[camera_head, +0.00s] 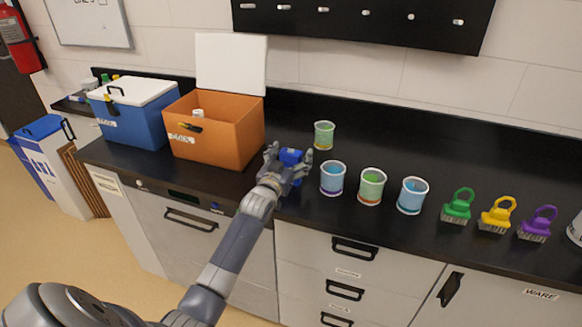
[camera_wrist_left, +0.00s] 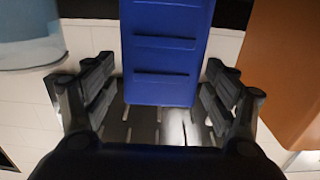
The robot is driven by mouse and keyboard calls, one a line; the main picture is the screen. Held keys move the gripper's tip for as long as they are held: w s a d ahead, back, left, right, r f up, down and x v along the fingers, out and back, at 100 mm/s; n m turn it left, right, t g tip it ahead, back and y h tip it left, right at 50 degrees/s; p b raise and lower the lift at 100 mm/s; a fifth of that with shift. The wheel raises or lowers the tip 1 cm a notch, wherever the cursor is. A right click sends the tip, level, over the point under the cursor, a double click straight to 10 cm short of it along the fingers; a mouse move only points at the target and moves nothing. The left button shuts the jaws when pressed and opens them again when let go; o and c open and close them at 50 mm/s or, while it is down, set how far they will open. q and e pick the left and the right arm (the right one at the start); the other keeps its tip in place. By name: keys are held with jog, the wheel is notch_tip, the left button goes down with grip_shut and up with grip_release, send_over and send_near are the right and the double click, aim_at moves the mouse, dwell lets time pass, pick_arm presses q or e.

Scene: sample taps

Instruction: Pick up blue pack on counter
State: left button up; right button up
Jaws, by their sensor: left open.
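The blue pack (camera_head: 291,157) lies on the black counter (camera_head: 300,207), to the right of the orange box. My left gripper (camera_head: 288,168) is at the pack, its fingers on either side of it, and partly hides it. In the left wrist view the blue pack (camera_wrist_left: 165,55) reaches down between the two open fingers of the left gripper (camera_wrist_left: 160,95). Gaps show between the pack and both fingers. My right gripper is in neither view.
An open orange box (camera_head: 225,142) and a blue cooler (camera_head: 130,122) stand left of the pack. Several cups, such as the nearest blue one (camera_head: 333,180), stand close to its right, with a green cup (camera_head: 324,135) behind. Brushes (camera_head: 497,215) stand farther right.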

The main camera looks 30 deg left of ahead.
pick_arm(q)
jog(key=c, duration=1.3)
